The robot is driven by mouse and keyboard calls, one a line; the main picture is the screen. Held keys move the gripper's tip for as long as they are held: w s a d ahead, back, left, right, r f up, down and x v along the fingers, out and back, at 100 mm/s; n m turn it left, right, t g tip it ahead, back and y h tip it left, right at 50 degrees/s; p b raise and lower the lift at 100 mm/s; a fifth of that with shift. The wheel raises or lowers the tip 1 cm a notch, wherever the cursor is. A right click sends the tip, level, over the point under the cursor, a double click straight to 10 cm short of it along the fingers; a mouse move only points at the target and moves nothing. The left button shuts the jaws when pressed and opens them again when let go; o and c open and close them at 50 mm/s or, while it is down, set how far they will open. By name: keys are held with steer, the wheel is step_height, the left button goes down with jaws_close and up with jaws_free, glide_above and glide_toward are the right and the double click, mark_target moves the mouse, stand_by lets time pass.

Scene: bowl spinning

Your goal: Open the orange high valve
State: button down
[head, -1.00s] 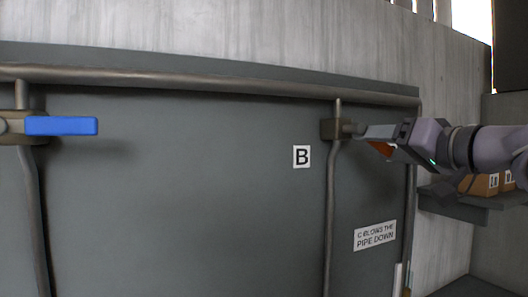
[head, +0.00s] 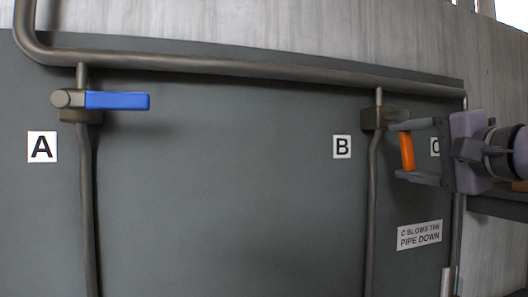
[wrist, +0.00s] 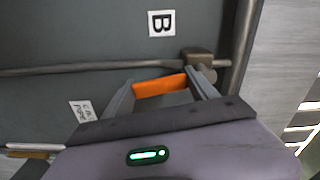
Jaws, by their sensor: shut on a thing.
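The orange valve handle (head: 407,152) is by the valve body (head: 375,118) at the top of the pipe by label B. It stands near upright in the head view, a little right of and below the body. My gripper (head: 412,152) is shut on it, with one finger at its upper end and one at its lower end. In the wrist view the orange handle (wrist: 159,86) spans the gap between the fingers of my gripper (wrist: 160,92). The finger nearer the valve body (wrist: 197,63) partly hides the joint of handle and valve.
A blue valve handle (head: 117,101) lies level on the pipe by label A (head: 42,147). Label B (head: 342,147) is left of the orange valve, and label C (head: 435,147) is partly hidden by my gripper. A sign (head: 419,235) is below. A top pipe (head: 230,70) crosses the panel.

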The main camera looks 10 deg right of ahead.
steer(key=shift+a+m, duration=0.55)
steer(key=shift+m, duration=0.45)
steer(key=shift+c, duration=1.2)
jaws_free()
steer(key=shift+a, duration=0.1)
steer(key=shift+s+f, duration=0.1)
steer(key=shift+s, duration=0.05)
